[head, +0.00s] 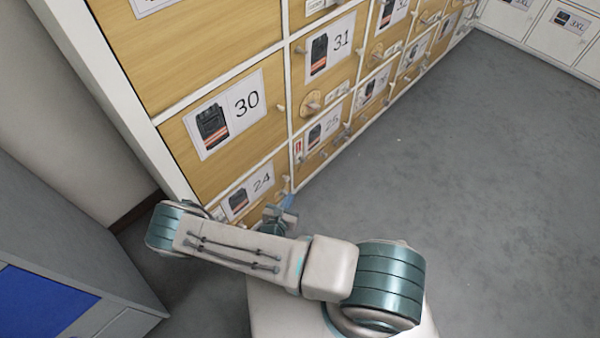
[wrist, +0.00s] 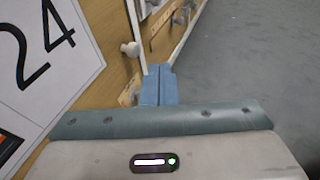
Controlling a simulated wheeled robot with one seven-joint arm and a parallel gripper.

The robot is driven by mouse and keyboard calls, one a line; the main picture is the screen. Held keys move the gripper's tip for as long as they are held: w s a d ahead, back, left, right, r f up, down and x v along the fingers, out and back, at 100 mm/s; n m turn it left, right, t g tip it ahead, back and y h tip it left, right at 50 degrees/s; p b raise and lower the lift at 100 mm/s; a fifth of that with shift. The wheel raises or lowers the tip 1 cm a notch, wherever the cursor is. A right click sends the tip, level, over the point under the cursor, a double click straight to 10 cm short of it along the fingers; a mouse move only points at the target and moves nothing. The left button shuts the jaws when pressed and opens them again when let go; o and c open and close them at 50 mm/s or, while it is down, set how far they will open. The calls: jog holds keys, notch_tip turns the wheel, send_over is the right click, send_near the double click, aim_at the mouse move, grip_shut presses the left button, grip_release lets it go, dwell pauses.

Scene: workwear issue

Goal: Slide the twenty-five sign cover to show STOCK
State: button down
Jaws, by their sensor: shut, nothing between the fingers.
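The door numbered 25 (head: 322,132) is in the lower row of the wooden locker front in the head view, right of door 24. A small red-marked plate (head: 298,148) shows at its left edge. Its sign cover is too small to make out, and I cannot tell which word shows. My gripper (head: 288,201) is low in front of the lockers, near the right edge of door 24. In the wrist view its blue fingers (wrist: 159,72) are together and empty, pointing along the locker front. They look apart from any cover.
Door 24's label (wrist: 38,50) and a pale knob (wrist: 130,49) are close on the left in the wrist view. Doors 30 (head: 230,110) and 31 (head: 330,50) are above. Grey floor (head: 450,150) is clear on the right. A grey-blue cabinet (head: 60,250) stands at lower left.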

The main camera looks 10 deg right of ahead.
aim_at(302, 159)
jog(key=w+d+r+b, duration=0.1)
jog(key=w+d+b, duration=0.3)
jog(key=w, duration=0.6)
jog(key=shift+d+b, duration=0.4)
jog(key=shift+d, duration=0.45)
notch_tip(302, 159, up, 6)
jog(key=p, duration=0.8)
jog(key=shift+r, duration=0.2)
